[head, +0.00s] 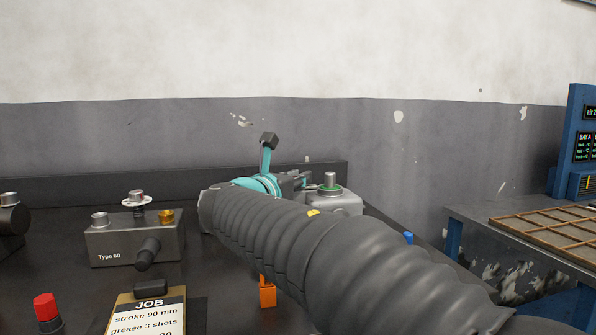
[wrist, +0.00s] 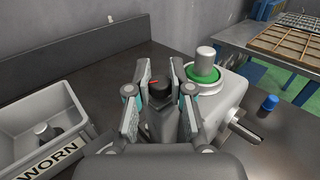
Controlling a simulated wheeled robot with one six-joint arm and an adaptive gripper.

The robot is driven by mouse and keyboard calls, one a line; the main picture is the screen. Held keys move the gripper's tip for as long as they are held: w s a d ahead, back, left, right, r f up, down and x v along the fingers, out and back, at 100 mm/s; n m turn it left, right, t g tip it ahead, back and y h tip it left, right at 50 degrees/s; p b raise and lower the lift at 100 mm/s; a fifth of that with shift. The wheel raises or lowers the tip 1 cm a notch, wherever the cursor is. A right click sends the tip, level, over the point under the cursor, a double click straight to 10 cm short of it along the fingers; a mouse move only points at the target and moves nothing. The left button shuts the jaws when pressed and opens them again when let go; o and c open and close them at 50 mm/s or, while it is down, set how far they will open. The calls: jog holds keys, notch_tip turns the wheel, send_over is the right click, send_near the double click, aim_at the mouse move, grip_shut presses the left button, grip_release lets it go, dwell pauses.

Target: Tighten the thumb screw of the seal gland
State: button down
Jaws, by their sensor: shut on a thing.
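In the wrist view a dark round knob with a red mark, which looks like the thumb screw (wrist: 160,92), sits between the fingers of my gripper (wrist: 161,78). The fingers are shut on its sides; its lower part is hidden. Just right of it is the light grey gland block (wrist: 228,92) with a green ring (wrist: 204,74) around an upright grey rod (wrist: 205,58). In the head view the block (head: 346,203) shows behind my arm, with my gripper (head: 301,181) at its left side. The thumb screw is hidden there.
A grey bin marked WORN (wrist: 60,150) holds a grey part, left of my gripper. A blue cap (wrist: 269,103) stands right of the block. A Type 60 fixture (head: 135,243), a JOB card (head: 148,315) and a red-capped item (head: 45,307) are on the bench's left. A wooden grid tray (head: 550,235) lies right.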

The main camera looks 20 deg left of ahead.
jog(key=shift+m+g+h, duration=0.5)
jog(key=shift+m+h, duration=0.6)
jog(key=shift+h, duration=0.9)
jog(key=c, duration=1)
grip_release()
jog(key=v, duration=1.2)
jog(key=shift+r, duration=0.1)
